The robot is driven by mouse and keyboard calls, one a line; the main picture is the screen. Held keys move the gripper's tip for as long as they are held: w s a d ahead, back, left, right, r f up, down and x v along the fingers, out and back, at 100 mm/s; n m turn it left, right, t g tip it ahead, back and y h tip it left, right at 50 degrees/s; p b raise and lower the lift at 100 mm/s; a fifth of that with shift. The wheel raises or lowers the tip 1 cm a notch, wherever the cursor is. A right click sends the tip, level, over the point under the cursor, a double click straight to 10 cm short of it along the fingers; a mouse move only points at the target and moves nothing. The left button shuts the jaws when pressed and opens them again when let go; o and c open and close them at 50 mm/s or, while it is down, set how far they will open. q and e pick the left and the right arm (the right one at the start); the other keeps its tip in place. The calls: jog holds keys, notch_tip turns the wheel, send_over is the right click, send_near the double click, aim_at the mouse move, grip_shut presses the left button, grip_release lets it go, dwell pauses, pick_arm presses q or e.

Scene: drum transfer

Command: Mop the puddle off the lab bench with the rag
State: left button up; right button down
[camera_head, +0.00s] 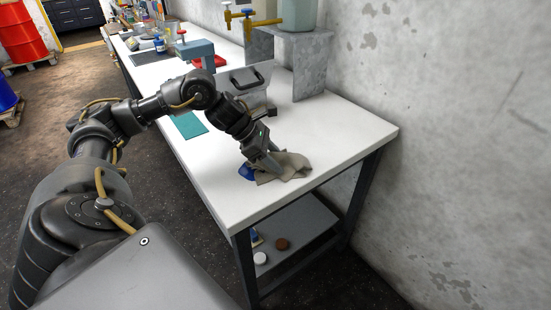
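The rag (287,167) is a crumpled grey-beige cloth on the white lab bench (340,135), near its front end. A small dark blue puddle (246,171) shows at the rag's left edge; how far it reaches under the rag is hidden. My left gripper (271,170) points down at the rag, with its fingertips at or in the cloth. The rag hides the tips, so I cannot tell whether they are closed on it. My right gripper is not in view.
A grey box with a black handle (247,78) and a metal stand (309,65) carrying a pale container stand behind the gripper. A teal mat (189,125) lies at the bench's left edge. The front right of the bench top is clear, beside the wall.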

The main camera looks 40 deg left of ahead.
pick_arm(q)
grip_shut()
dwell(0.3)
